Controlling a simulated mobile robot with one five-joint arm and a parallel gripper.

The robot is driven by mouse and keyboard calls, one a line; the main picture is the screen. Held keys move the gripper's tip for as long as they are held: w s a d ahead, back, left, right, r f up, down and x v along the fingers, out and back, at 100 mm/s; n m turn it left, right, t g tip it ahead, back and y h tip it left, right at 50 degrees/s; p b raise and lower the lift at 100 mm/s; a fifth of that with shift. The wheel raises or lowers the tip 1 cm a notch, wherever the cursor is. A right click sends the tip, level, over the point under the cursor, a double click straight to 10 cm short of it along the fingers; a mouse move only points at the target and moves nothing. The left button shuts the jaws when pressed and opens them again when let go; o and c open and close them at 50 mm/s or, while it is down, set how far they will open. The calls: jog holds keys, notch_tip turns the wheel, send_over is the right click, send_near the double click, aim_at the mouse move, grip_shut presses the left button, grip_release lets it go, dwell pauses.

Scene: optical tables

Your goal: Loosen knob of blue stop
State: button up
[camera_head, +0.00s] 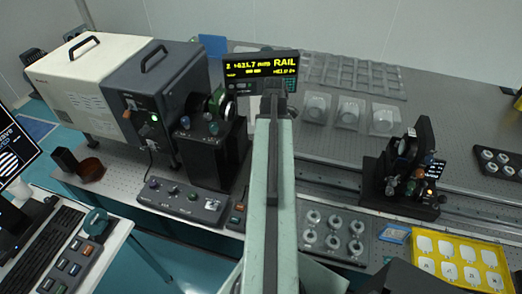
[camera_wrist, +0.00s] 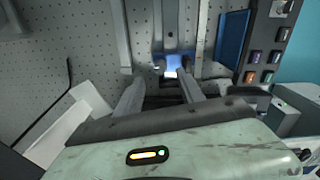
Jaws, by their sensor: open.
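In the wrist view my gripper (camera_wrist: 163,79) is open, its two fingers spread to either side of a small blue block (camera_wrist: 160,63) with a bright pale face. The block sits at the near end of a grey rail-like bar and looks like the blue stop. I cannot make out its knob; dark parts lie between the fingers just below it. I cannot tell whether the fingers touch anything. In the head view my arm stands in the middle of the picture and hides what is behind it; neither my gripper nor the stop can be told there.
A rail display (camera_head: 262,68) stands behind my arm. A black mount with optics (camera_head: 405,170) is on the right, near a yellow tray (camera_head: 460,262). A control box (camera_head: 183,201) lies left of my arm. A blue panel (camera_wrist: 233,35) is right of the fingers.

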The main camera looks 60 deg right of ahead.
notch_tip(320, 180, down, 8)
jog(key=b, duration=0.8)
jog(key=shift+w, duration=0.1)
jog(key=shift+a+r, duration=0.1)
jog(key=shift+r, duration=0.05)
